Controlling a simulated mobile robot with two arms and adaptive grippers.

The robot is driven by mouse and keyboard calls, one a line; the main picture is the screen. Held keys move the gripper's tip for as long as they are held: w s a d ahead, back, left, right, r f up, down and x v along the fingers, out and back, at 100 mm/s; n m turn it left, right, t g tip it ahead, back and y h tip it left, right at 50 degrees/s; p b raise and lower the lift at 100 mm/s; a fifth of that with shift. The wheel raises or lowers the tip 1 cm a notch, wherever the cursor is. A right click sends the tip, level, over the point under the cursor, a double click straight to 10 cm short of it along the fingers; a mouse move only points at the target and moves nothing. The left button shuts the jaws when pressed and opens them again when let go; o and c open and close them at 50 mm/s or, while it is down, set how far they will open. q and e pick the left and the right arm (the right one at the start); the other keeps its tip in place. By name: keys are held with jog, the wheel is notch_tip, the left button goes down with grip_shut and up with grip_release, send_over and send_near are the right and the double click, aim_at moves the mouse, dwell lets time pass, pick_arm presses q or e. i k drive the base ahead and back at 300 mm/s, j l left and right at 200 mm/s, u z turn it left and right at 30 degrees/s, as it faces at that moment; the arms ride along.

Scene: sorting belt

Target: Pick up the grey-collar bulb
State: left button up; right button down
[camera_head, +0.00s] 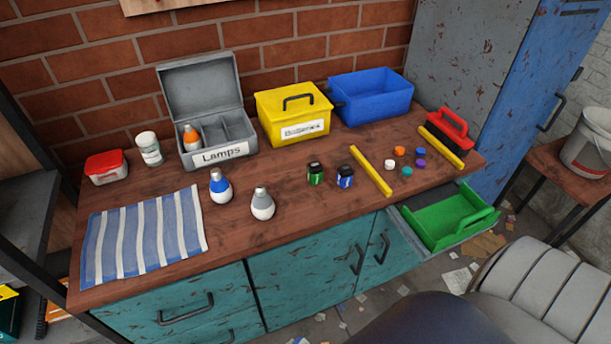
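The grey-collar bulb (262,204) stands upright on the wooden workbench, with its white globe down and its grey collar up. It is near the front edge, right of the striped cloth. A blue-collar bulb (220,187) stands just behind it to the left. An orange-collar bulb (191,139) stands in the left compartment of the open grey box labelled Lamps (225,155). Neither of my grippers shows in the head view.
A striped cloth (143,236) covers the bench's left front. Behind stand a closed yellow box (293,113) and a blue bin (371,95). Right of the bulb are two small batteries (315,173), yellow sticks (371,170), coloured caps and a red brush (449,126). A green tray (447,218) sits lower right.

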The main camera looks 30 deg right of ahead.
aim_at(262, 207)
jog(key=j+z, duration=0.1)
jog(key=z, duration=0.65)
